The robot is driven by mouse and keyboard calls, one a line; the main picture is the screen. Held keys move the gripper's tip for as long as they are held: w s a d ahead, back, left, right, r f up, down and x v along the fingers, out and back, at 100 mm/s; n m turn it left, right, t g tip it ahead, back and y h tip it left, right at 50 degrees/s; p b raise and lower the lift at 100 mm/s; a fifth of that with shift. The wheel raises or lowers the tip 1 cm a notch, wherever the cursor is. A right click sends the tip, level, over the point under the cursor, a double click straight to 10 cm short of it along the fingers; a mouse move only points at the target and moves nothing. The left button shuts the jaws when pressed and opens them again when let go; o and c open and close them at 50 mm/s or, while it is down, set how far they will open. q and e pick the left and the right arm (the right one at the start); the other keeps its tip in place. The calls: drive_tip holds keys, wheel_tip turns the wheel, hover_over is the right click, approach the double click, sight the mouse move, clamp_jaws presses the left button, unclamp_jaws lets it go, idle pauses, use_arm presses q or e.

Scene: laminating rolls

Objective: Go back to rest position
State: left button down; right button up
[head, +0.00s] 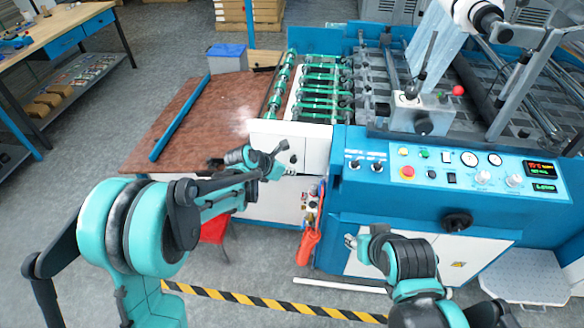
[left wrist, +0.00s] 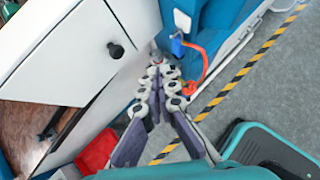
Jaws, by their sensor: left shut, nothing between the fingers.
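My left gripper (head: 285,160) is in front of the white panel at the left end of the blue laminating machine (head: 430,205). In the left wrist view, its fingers (left wrist: 163,66) are drawn together at the tips with nothing between them. My right gripper (head: 352,241) is low in front of the machine's lower front, at the end of the right arm. It is small and partly hidden by its own arm, so its opening cannot be made out.
A brown board table (head: 180,125) carries a blue bar and a blue-grey box (head: 228,58). An orange tool (head: 308,245) hangs at the machine's front corner. A red stool (head: 214,230) stands below. A yellow-black floor stripe (head: 250,300) crosses the open grey floor.

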use_arm(q)
drive_tip(key=s+a+r+m+y, duration=0.3)
drive_tip(key=s+a+r+m, duration=0.6)
drive_tip(key=s+m, duration=0.3)
drive_tip(key=s+a+m+y, duration=0.1)
drive_tip(key=s+a+m, duration=0.4)
drive_tip(key=s+m, duration=0.2)
drive_tip(key=s+a+m+t+y, duration=0.1)
drive_tip(key=s+a+m, duration=0.4)
drive_tip(key=s, duration=0.5)
drive_tip(key=m+y, duration=0.1)
drive_tip(key=m, duration=0.1)
drive_tip(key=shift+s+a+f+m, duration=0.15)
drive_tip(key=shift+s+f+m, duration=0.15)
drive_tip(key=shift+m, duration=0.1)
use_arm(e)
drive_tip(key=shift+s+r, duration=0.1)
drive_tip(key=shift+r, duration=0.15)
drive_tip(key=shift+o, duration=0.4)
